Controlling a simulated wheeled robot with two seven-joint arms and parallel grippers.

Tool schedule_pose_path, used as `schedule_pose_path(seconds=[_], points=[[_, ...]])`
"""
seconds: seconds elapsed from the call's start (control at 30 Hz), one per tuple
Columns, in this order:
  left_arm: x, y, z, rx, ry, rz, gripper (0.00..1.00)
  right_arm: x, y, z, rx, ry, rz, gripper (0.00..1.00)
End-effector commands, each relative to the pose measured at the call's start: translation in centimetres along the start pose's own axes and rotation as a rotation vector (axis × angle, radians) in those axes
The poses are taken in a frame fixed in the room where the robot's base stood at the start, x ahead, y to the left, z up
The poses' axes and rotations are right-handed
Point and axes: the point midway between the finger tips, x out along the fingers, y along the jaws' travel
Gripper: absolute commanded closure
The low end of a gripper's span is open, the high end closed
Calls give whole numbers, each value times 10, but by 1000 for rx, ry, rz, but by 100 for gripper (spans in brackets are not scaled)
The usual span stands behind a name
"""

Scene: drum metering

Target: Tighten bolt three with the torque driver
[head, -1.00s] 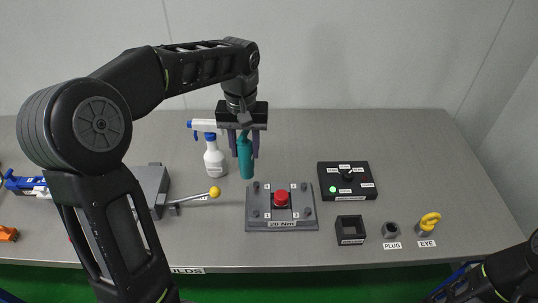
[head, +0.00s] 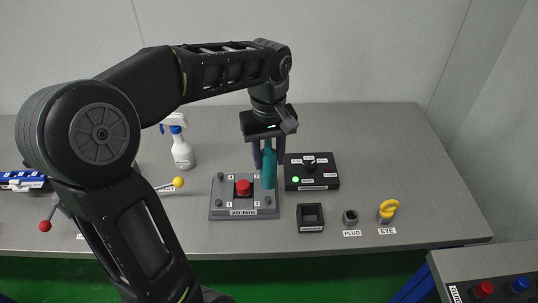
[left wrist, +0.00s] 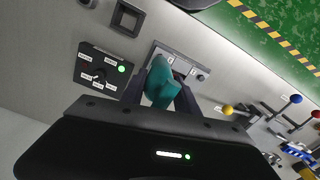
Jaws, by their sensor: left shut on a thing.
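My left gripper (head: 268,155) is shut on the teal torque driver (head: 268,172) and holds it upright, tip down. The driver also shows in the left wrist view (left wrist: 162,84). Bolts show at the other corners, such as the lower left one (head: 219,203). The bolt numbers are too small to read surely. My right gripper is out of view.
A black control box (head: 325,180) with a lit green lamp stands close right of the driver. A black square holder (head: 311,225), a plug (head: 350,216) and a yellow eye bolt (head: 388,210) stand in front. A spray bottle (head: 182,150) stands at the back left.

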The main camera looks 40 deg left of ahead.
Motion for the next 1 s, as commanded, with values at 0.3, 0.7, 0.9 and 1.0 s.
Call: schedule_pose_path(seconds=[0.3,0.7,0.9,1.0], points=[[18,0,0,1,1,1,100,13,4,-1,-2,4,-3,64],[51,0,0,2,0,0,100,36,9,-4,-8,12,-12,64],[57,0,0,2,1,1,100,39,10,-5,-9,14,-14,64],[57,0,0,2,1,1,100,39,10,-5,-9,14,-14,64]])
